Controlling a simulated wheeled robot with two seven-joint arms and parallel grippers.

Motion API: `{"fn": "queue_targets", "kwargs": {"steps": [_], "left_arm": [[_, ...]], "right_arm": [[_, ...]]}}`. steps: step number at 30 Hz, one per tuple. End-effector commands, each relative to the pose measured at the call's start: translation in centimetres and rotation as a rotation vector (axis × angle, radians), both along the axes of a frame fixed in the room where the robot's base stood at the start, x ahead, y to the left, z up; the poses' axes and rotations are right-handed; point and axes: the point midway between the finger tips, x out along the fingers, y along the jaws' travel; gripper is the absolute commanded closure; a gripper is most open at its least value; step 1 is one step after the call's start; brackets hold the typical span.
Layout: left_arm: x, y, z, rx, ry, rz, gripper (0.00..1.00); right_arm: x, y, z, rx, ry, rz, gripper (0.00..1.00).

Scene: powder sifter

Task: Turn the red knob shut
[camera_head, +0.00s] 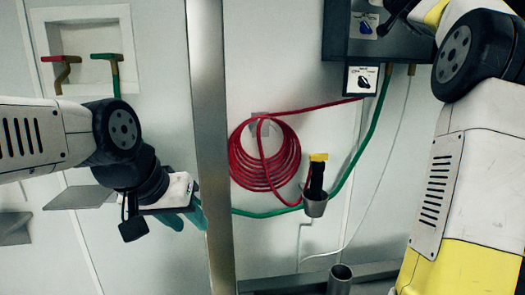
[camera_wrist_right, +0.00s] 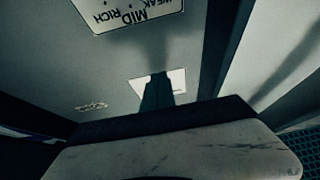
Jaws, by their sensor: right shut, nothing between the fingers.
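A red-handled tap (camera_head: 60,59), which may be the red knob, sits on the left in a white wall recess, beside a green-handled one (camera_head: 105,57). My left gripper (camera_head: 186,217) hangs below and right of the recess, apart from both handles, with teal fingers pointing down beside the metal post. The post is close to the fingertips, and I cannot tell how far they are parted. My right gripper (camera_wrist_right: 157,95) shows as dark fingers in the wrist view, shut and empty, in front of a grey panel. In the head view its hand is mostly cut off at the top right.
A dark control box (camera_head: 345,40) with labels hangs at the upper right. A label reading MID RICH (camera_wrist_right: 130,14) shows in the wrist view. A vertical metal post (camera_head: 211,150) stands mid-view. A red coiled hose (camera_head: 262,158) and a cup holding a yellow-topped tool (camera_head: 316,200) are on the wall.

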Motion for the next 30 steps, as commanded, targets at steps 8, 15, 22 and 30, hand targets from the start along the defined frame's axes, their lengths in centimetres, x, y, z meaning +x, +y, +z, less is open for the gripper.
{"fn": "queue_targets", "kwargs": {"steps": [8,15,22,30], "left_arm": [[0.0,0.0,0.0,0.0,0.0,0.0,0.64],[0.0,0.0,0.0,0.0,0.0,0.0,0.64],[0.0,0.0,0.0,0.0,0.0,0.0,0.64],[0.0,0.0,0.0,0.0,0.0,0.0,0.64]], "right_arm": [[0.01,-0.07,0.35,0.001,-0.001,0.0,1.0],[0.02,-0.12,0.62,0.0,0.0,0.0,1.0],[0.0,-0.16,0.89,0.0,-0.001,0.0,1.0],[0.0,-0.29,0.88,0.0,-0.002,0.0,1.0]]}}
